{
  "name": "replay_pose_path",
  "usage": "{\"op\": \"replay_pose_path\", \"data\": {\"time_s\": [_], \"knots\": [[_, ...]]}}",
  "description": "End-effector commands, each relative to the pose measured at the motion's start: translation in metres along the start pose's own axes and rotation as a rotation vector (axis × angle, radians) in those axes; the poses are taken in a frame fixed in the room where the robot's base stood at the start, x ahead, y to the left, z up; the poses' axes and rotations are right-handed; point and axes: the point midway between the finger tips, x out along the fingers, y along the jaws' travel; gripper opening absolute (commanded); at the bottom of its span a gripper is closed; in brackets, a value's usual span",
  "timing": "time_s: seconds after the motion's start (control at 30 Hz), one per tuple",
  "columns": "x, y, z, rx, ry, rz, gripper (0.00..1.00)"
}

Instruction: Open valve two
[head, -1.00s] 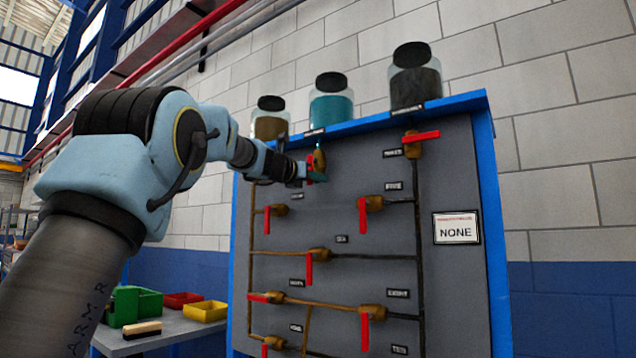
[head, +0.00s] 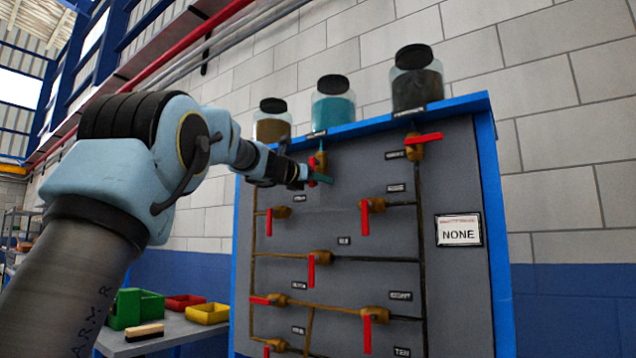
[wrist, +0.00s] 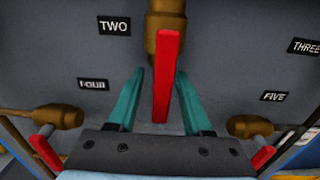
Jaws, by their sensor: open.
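Valve two (wrist: 165,12) is a brass body with a red handle (wrist: 165,85), beside the label TWO (wrist: 114,26) in the wrist view. The handle hangs down in line with the body. My gripper (wrist: 160,77) is open, with one teal finger on each side of the handle and a visible gap to both. In the head view my gripper (head: 318,179) is at the valve (head: 321,160) under the teal jar (head: 333,105); the handle is partly hidden there.
Labels FOUR (wrist: 93,84) and FIVE (wrist: 274,96) and red-handled valves stand lower left and lower right. The valve near THREE (head: 415,147) has its handle sideways. The panel has a blue frame (head: 489,200). A table with bins (head: 207,314) stands at lower left.

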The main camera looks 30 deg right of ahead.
Motion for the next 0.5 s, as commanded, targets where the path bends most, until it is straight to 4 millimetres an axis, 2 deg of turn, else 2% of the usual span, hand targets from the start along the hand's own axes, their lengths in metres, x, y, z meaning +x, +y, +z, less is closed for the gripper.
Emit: {"op": "replay_pose_path", "data": {"time_s": [0.17, 0.5], "knots": [[-0.012, 0.0, -0.001, 0.0, -0.002, 0.0, 0.5], [-0.077, 0.001, -0.002, 0.001, -0.001, 0.002, 0.5]]}}
